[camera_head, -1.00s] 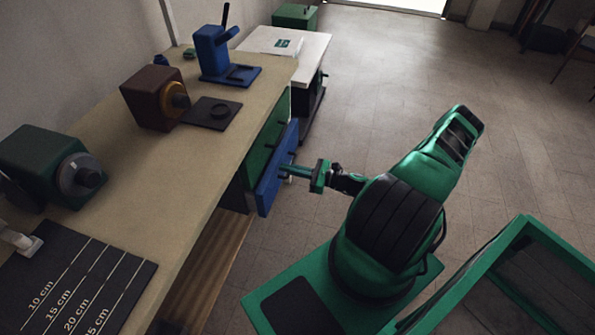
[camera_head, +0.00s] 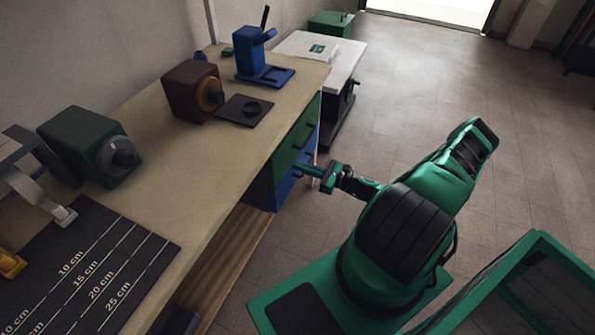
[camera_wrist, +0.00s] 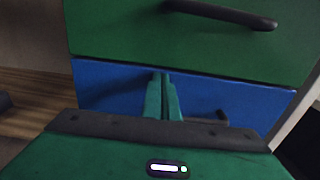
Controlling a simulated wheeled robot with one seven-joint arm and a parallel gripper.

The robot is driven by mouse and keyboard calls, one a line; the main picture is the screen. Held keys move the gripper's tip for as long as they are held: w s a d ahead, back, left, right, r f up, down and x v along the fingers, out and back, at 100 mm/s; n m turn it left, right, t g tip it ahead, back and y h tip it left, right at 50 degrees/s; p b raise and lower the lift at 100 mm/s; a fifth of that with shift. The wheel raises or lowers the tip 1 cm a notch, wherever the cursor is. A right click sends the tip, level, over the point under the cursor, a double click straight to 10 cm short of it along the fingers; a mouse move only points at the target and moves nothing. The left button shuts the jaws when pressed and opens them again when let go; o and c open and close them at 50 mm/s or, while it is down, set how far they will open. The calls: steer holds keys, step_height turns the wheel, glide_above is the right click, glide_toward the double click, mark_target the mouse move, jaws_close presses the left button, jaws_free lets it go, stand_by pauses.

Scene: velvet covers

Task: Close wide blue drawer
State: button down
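The wide blue drawer (camera_head: 283,189) is under the workbench, below a green drawer (camera_head: 288,150). Its front looks about flush with the green one, though any small gap is hard to judge. My gripper (camera_head: 301,168) is at the blue front with its fingers pointing at it. In the wrist view the blue drawer front (camera_wrist: 105,86) spans the middle, and my gripper's fingers (camera_wrist: 164,78) are together with nothing between them. The tips are at or very near the blue front; contact cannot be told. A dark handle (camera_wrist: 222,116) shows right of the fingers, partly hidden.
The workbench top (camera_head: 190,165) holds a blue press (camera_head: 252,65), a brown machine (camera_head: 190,92), a green machine (camera_head: 95,147) and a black measuring mat (camera_head: 95,265). A white-topped table (camera_head: 325,50) stands beyond. The floor (camera_head: 430,90) to the right is clear.

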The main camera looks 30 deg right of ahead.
steer(key=shift+w+a+r, duration=0.2)
steer(key=shift+w+a, duration=0.15)
steer(key=shift+s+d, duration=0.1)
steer(key=shift+s+d+f, duration=0.1)
steer(key=shift+d+f, duration=0.1)
steer(key=shift+d, duration=0.05)
steer(key=v, duration=1.4)
steer(key=shift+s, duration=0.15)
